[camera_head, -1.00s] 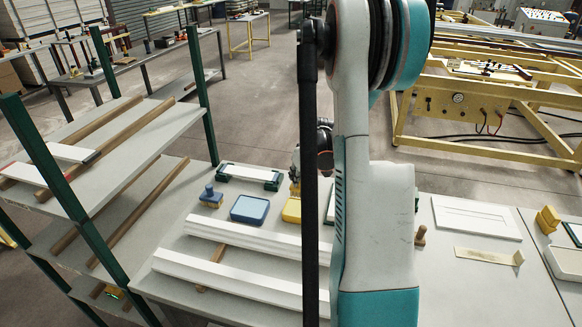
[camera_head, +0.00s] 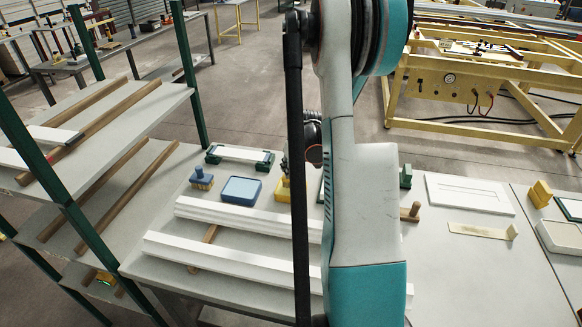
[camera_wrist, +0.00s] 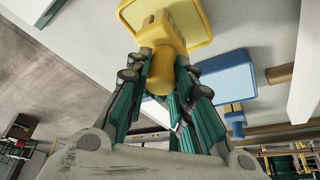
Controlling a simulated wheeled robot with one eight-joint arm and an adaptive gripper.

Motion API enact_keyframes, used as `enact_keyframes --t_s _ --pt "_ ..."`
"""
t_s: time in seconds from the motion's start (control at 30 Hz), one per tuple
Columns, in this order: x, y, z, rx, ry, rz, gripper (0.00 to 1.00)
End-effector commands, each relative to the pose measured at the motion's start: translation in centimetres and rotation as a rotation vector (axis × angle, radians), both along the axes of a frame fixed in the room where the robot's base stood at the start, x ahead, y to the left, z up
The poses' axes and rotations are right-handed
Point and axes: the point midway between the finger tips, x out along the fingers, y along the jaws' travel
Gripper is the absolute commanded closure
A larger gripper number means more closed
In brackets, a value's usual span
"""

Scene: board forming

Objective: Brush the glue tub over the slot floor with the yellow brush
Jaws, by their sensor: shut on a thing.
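My gripper (camera_wrist: 161,66) is shut on the handle of the yellow brush (camera_wrist: 162,28) in the wrist view. The brush's block lies over the yellow tub (camera_wrist: 205,25), whose rim shows around it; whether the bristles touch inside is hidden. In the head view my arm hides most of the gripper, and a yellow shape (camera_head: 283,190) shows just left of it. A white board (camera_head: 240,153) sits between green end holders. I cannot tell which white piece holds the slot, and no slot floor shows clearly.
A blue brush (camera_head: 201,179) and a blue tub (camera_head: 240,190) stand left of the yellow shape. Two long white strips (camera_head: 210,255) lie in front. A white panel (camera_head: 468,194) and another yellow piece (camera_head: 540,192) lie right. A green-posted shelf (camera_head: 92,235) borders the left.

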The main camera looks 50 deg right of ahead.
Motion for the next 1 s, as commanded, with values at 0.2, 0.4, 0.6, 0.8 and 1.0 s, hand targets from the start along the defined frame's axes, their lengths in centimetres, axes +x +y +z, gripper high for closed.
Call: enact_keyframes --t_s 0.2,0.4,0.6,0.8,1.0 --pt "0.01 0.0 0.04 0.0 0.0 0.0 0.97" --pt "0.01 0.0 0.04 0.0 0.0 0.0 0.97" --pt "0.01 0.0 -0.09 0.0 0.0 0.0 0.97" --pt "0.0 0.0 -0.32 0.0 0.0 0.0 0.97" --pt "0.01 0.0 -0.54 0.0 0.0 0.0 0.97"
